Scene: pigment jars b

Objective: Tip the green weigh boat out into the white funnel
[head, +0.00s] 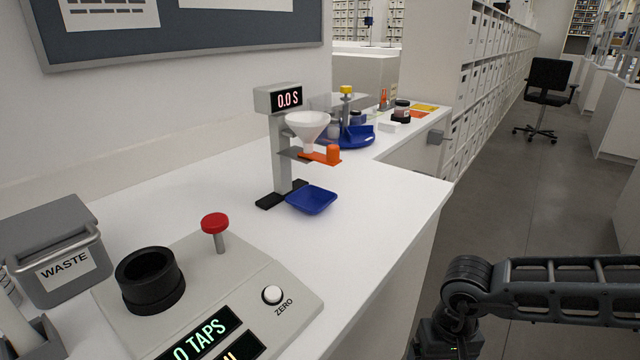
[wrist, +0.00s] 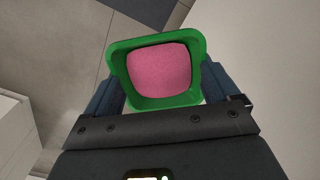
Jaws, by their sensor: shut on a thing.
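The green weigh boat (wrist: 197,53) shows in the wrist view, with a heap of pink powder (wrist: 159,72) in it. My gripper (wrist: 156,92) is shut on the boat, its fingers at the boat's left and right sides. The boat is over the floor, clear of the counter. In the head view only part of my arm shows at the lower right; the gripper and boat are out of that picture. The white funnel (head: 308,127) sits upright in a grey stand (head: 280,160) whose display reads 0.0 S. An orange part (head: 332,154) sits just below the funnel.
A blue tray (head: 311,200) stands under the funnel on the white counter (head: 400,188). A tapping device (head: 262,274) with a red knob and a grey waste bin (head: 50,236) are at the near left. A blue round holder (head: 357,137) stands behind.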

